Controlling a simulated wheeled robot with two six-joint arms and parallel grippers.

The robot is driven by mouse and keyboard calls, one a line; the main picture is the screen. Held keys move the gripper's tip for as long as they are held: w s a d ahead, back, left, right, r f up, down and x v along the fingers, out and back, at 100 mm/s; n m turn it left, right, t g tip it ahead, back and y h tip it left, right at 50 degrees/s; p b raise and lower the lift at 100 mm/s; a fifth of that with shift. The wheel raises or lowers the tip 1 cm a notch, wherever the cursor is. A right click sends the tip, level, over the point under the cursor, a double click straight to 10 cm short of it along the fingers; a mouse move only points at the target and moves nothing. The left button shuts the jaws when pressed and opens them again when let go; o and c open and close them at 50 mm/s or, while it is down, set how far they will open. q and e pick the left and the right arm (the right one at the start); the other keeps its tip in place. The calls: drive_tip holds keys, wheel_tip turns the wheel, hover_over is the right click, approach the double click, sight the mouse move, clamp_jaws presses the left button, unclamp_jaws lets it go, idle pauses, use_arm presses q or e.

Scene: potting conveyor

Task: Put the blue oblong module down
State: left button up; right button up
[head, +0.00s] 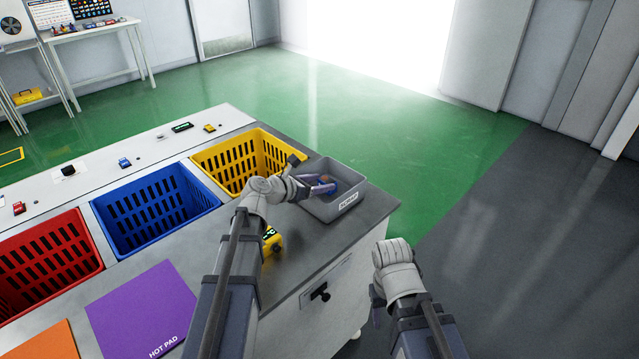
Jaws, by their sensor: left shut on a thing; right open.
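My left gripper (324,187) is over the grey bin (349,204) at the far right corner of the bench. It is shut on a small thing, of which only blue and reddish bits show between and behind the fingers. I take this to be the blue oblong module (335,184), but its shape is mostly hidden. I cannot tell whether it touches the bin. My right gripper (376,308) is open, low at the right beyond the bench's edge, and mostly hidden by its own wrist.
Red (50,262), blue (155,208) and yellow (247,157) crates stand in a row. A yellow device (272,241) lies partly behind my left arm. A purple hot pad (143,308) and an orange mat (42,343) lie at the front left. Small parts sit on the white strip (100,165).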

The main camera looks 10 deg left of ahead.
use_arm(q)
drive_tip(key=shift+f, duration=0.15)
drive_tip(key=o, duration=1.4)
drive_tip(key=shift+r+p, duration=0.55)
drive_tip(key=shift+r, duration=0.1)
drive_tip(key=p+v, duration=0.4)
drive_tip(key=v, duration=0.8)
drive_tip(key=shift+p, duration=0.3)
